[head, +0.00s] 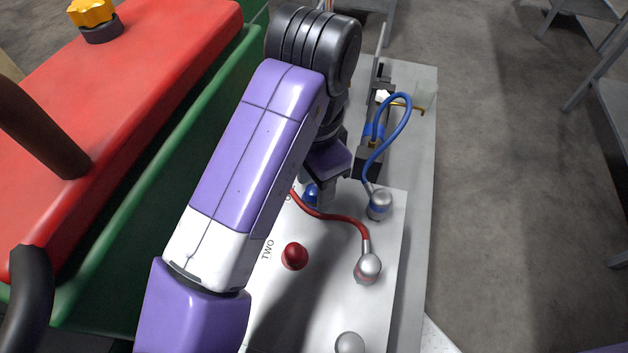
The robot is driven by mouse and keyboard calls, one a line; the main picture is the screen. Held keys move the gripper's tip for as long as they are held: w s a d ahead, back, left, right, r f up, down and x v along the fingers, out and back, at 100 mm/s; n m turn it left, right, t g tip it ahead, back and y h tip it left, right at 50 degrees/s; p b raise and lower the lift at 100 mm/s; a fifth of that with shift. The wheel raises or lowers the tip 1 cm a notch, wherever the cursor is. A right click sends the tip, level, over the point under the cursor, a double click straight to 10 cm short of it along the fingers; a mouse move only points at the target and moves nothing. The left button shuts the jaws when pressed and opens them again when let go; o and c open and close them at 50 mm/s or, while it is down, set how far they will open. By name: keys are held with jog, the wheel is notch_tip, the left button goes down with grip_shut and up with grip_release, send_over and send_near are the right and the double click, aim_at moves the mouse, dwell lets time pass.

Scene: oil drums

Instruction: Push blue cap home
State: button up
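The blue cap (310,195) shows as a small blue piece on the white panel (330,245), partly hidden behind my arm and gripper. My gripper (323,192) points down at the panel, right beside the blue cap. Its fingers are mostly hidden by its own body, so I cannot tell whether it is open or shut, or whether it touches the cap.
A red cap (294,256) stands on the panel near the word TWO. A red cable (335,216) runs to a silver knob (367,268). A blue cable (403,122) loops from another silver knob (379,203). A red-topped green box stands left (180,50).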

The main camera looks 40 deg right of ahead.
jog(key=shift+r+p, duration=0.8)
jog(key=shift+r, duration=3.1)
